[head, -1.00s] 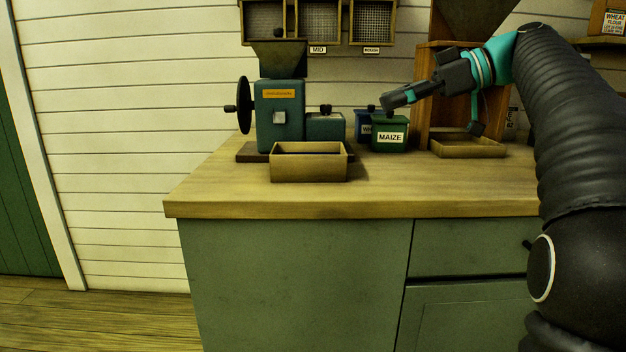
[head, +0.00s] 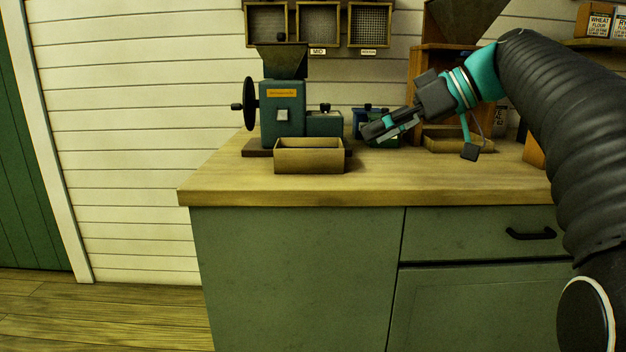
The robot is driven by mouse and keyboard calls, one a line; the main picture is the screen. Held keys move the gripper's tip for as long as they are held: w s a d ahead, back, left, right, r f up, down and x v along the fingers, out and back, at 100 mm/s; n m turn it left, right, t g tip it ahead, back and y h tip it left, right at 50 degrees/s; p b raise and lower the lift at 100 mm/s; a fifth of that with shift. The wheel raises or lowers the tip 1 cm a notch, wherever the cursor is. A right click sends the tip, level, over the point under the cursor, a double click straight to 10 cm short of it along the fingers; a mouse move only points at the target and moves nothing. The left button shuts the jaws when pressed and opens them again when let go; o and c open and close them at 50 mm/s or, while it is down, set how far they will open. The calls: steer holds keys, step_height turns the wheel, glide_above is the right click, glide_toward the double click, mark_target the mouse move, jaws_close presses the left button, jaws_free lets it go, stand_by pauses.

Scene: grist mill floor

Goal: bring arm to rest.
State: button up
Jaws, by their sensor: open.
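My arm reaches in from the right of the head view, and my gripper (head: 372,133) hangs above the back part of the counter, pointing left and slightly down. The gripper is open, and I see nothing between its fingers. In the picture it covers most of the green tin (head: 385,143), whose label is hidden. I cannot tell how far the fingers are from that tin.
A hand-cranked mill (head: 282,115) stands at the counter's left, with an open wooden box (head: 308,157) before it. A blue tin (head: 359,116) and a shallow tray (head: 458,143) stand behind my gripper. Sieves (head: 318,22) hang on the wall. The counter's front (head: 400,188) is clear.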

steer(key=s+d+f+m+h+p, duration=0.1)
steer(key=s+f+m+h, duration=0.4)
steer(key=s+f, duration=0.7)
steer(key=s+d+f+m+t+h+p, duration=0.1)
steer(key=s+d+f+m+h, duration=0.2)
steer(key=s+f, duration=0.9)
step_height(320, 180, down, 6)
steer(key=m+h, duration=0.2)
steer(key=shift+d+r+h, duration=0.15)
steer(key=shift+r+h, duration=0.05)
steer(key=shift+h, duration=0.1)
